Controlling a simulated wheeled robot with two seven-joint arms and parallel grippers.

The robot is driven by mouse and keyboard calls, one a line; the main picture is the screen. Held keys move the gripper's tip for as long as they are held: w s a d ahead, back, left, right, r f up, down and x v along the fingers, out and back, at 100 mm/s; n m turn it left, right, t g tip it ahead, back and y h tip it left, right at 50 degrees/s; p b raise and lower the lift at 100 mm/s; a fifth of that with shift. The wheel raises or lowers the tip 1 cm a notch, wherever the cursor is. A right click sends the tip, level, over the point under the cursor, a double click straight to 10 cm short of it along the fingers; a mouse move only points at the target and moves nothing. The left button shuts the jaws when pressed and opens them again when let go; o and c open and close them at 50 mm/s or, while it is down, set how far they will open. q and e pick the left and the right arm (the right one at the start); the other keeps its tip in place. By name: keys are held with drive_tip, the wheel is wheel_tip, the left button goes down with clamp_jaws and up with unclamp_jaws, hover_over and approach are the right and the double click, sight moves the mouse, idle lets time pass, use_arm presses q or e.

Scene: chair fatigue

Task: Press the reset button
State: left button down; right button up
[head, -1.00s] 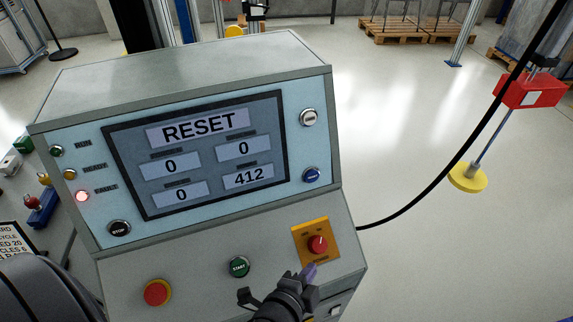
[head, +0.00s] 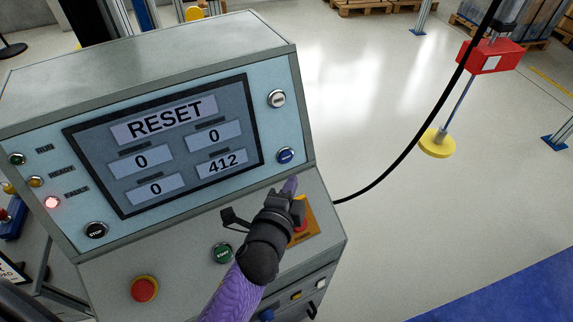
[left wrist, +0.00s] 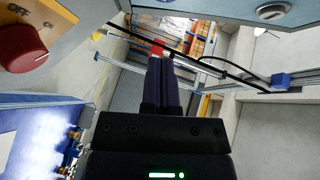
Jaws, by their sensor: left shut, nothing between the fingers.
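The grey control console has a sloped face with a screen (head: 165,145) reading RESET, three zeros and 412. A blue button (head: 286,156) sits at the screen's lower right and a silver-white button (head: 277,99) is above it; their small labels are not readable. My left gripper (head: 290,186) is shut and empty, its purple tip just below the blue button in the picture; contact is not visible. In the left wrist view, the shut fingers (left wrist: 163,85) point away from me, with the silver button (left wrist: 272,11) at upper right. My right gripper is not in view.
A black STOP button (head: 96,230), a green START button (head: 222,253) and a red button (head: 144,288) are on the console. A red knob (left wrist: 20,48) on a yellow plate is partly behind my left gripper. A black cable (head: 400,160) hangs at right, over open floor.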

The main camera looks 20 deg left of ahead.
sight(291, 156)
use_arm(q)
drive_tip(key=w, duration=0.1)
drive_tip(key=w+a+f, duration=0.1)
drive_tip(key=w, duration=0.1)
drive_tip(key=w+a, duration=0.1)
drive_tip(key=w, duration=0.1)
drive_tip(key=shift+w+f+b, duration=0.2)
drive_tip(key=shift+w+b, duration=0.05)
drive_tip(key=shift+b, duration=0.15)
drive_tip(key=shift+w+a, duration=0.3)
drive_tip(key=shift+a, duration=0.15)
drive_tip(key=shift+f, duration=0.1)
